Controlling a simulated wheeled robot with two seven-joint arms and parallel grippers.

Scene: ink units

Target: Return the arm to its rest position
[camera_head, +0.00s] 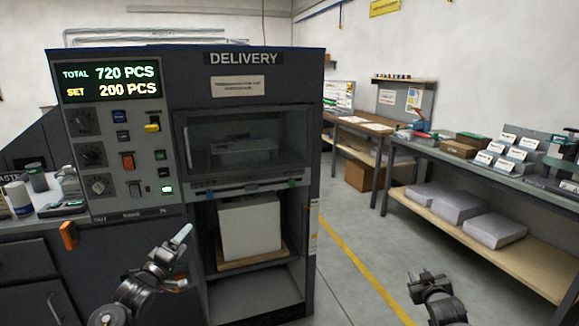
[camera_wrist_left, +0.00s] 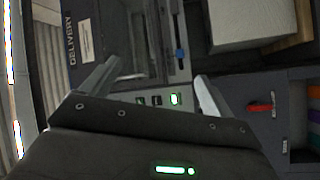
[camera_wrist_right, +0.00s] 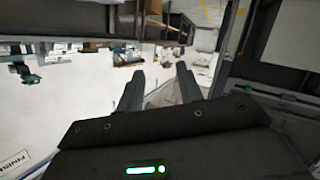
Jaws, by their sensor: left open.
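My left gripper (camera_head: 182,256) is in front of the dark delivery machine (camera_head: 248,90), below its control panel (camera_head: 118,140). In the left wrist view its two fingers (camera_wrist_left: 158,82) stand wide apart with nothing between them. My right gripper (camera_head: 428,278) is low at the right, over the grey floor and apart from the machine and the bench. In the right wrist view its fingers (camera_wrist_right: 159,70) are apart and empty. I cannot tell from the head view whether the left fingertips touch the machine.
A white block (camera_head: 249,228) sits in the machine's lower bay. A side counter (camera_head: 30,225) with jars is at the left. A workbench (camera_head: 470,170) with boxes and cards runs along the right, grey packs (camera_head: 460,207) on its shelf. The floor (camera_head: 350,285) between is clear.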

